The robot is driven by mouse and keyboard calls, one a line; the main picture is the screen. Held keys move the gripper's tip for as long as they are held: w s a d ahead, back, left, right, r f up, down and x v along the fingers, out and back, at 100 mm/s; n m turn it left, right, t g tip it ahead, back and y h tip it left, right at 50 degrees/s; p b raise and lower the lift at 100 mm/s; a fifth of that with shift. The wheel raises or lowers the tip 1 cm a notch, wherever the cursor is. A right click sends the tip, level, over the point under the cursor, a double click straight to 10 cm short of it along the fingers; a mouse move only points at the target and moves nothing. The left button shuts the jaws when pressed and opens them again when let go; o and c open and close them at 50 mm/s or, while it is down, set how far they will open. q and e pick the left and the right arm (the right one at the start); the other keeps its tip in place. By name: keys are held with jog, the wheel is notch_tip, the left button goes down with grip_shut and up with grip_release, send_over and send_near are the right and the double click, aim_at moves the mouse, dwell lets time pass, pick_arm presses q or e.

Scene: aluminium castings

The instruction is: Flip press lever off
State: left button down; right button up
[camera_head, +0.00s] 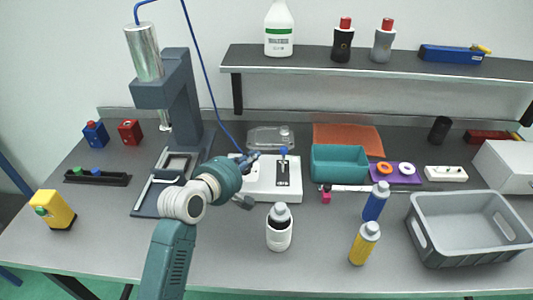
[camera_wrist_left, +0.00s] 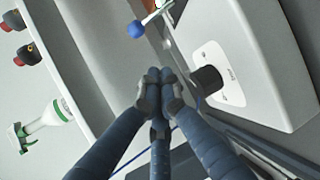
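The press lever is a thin rod with a blue ball knob (camera_head: 283,150) that stands up from a dark slotted plate on a white control box (camera_head: 262,192). In the left wrist view the blue knob (camera_wrist_left: 136,28) shows above the fingertips and apart from them. A black round knob (camera_wrist_left: 208,80) sits on the box there. My left gripper (camera_head: 254,156) is over the left part of the box, left of the lever. In the wrist view its fingertips (camera_wrist_left: 158,85) are together with nothing visible between them. My right gripper is in neither view.
The press (camera_head: 182,95) with its blue hose stands to the left. A white bottle (camera_head: 279,233) stands in front of the box, a teal bin (camera_head: 339,165) to its right and a clear case (camera_head: 270,137) behind it. A shelf (camera_head: 380,64) overhangs the back.

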aim_at(283, 160)
pick_arm(q)
jog(key=x, duration=0.9)
jog(key=shift+w+f+p, duration=0.1)
jog(key=shift+p, duration=0.2)
jog(key=shift+d+p, duration=0.35)
jog(key=shift+s+d+r+p, duration=0.2)
jog(key=shift+s+p, duration=0.05)
jog(key=shift+s, duration=0.3)
jog(key=shift+s+d+r+p, duration=0.2)
jog(key=shift+s+d+p, duration=0.05)
jog(key=shift+s, duration=0.3)
jog(key=shift+s+d+r+p, duration=0.2)
jog(key=shift+s+p, duration=0.05)
jog(key=shift+s, duration=0.3)
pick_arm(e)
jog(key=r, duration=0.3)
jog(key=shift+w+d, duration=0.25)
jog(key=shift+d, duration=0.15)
pick_arm(q)
jog(key=shift+w+f, duration=0.1)
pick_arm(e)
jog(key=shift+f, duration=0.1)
pick_arm(q)
jog(key=shift+f+b, duration=0.1)
jog(key=shift+b, duration=0.4)
jog(key=shift+t, duration=0.3)
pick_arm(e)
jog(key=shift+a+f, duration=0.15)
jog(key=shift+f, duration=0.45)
